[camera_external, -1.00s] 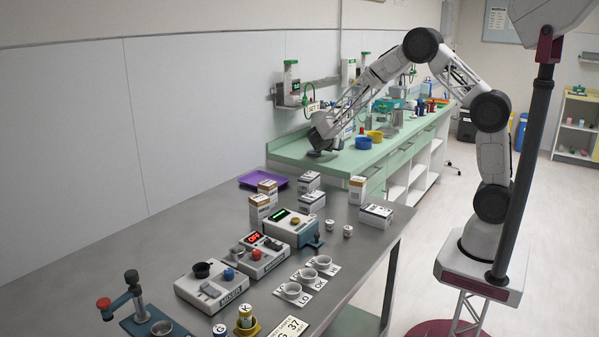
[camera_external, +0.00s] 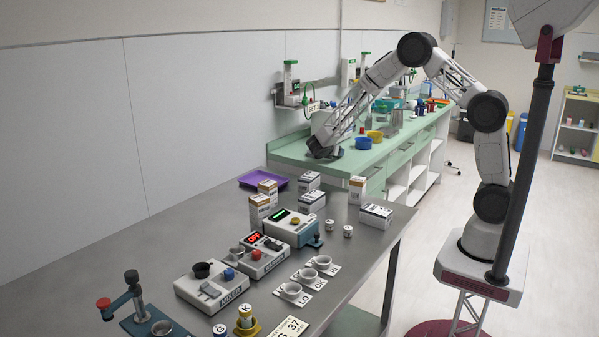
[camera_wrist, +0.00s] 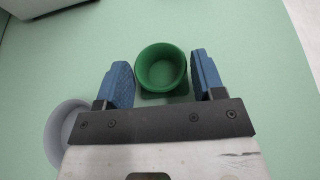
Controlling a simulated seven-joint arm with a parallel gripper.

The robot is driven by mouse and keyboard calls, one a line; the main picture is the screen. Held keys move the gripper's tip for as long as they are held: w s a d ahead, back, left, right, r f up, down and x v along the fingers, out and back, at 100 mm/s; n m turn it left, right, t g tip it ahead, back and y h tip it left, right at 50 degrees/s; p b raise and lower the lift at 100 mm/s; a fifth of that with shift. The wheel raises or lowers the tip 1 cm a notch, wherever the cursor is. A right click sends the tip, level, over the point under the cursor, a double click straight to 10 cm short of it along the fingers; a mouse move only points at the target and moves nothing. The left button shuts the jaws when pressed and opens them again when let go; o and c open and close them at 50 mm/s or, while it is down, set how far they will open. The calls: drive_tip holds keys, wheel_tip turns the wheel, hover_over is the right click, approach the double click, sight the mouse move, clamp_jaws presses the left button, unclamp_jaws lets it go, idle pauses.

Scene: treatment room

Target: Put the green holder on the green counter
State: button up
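The green holder (camera_wrist: 160,68), a round open cup, stands upright on the green counter (camera_wrist: 240,40) in the wrist view. My gripper (camera_wrist: 163,72) is open, with one blue finger on each side of the holder and narrow gaps between them. In the external view my gripper (camera_external: 323,151) is low over the near end of the green counter (camera_external: 290,152). The green holder cannot be made out there, as my gripper hides that spot.
A pale round cup (camera_wrist: 66,130) stands left of my gripper in the wrist view, partly hidden. A blue bowl (camera_external: 363,143) and a yellow bowl (camera_external: 375,135) stand farther along the counter. A purple tray (camera_external: 262,180) and boxes fill the grey table's far end.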

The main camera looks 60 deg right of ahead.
drive_tip(key=shift+o, duration=1.4)
drive_tip(key=shift+r, duration=0.15)
drive_tip(key=shift+v, duration=6)
drive_tip(key=s+d+r+m+y, duration=0.1)
drive_tip(key=s+r+m+y, duration=0.15)
drive_tip(key=s+r, duration=0.4)
drive_tip(key=s+r+m+g+y, duration=0.1)
drive_tip(key=s+r+m+y, duration=0.2)
drive_tip(key=s, duration=0.6)
drive_tip(key=s+d+r+m+y, duration=0.1)
drive_tip(key=s+r+m, duration=0.35)
drive_tip(key=s, duration=0.35)
drive_tip(key=s+a+r+m+t+y, duration=0.1)
drive_tip(key=s+a+m+y, duration=0.1)
drive_tip(key=s, duration=1.1)
drive_tip(key=s+a+r+m+t+y, duration=0.2)
drive_tip(key=s+m+y, duration=0.3)
drive_tip(key=s, duration=0.8)
drive_tip(key=shift+a+r+m+t, duration=0.2)
drive_tip(key=shift+a+m+t, duration=0.1)
drive_tip(key=shift+a+m, duration=0.25)
drive_tip(key=shift+d, duration=0.1)
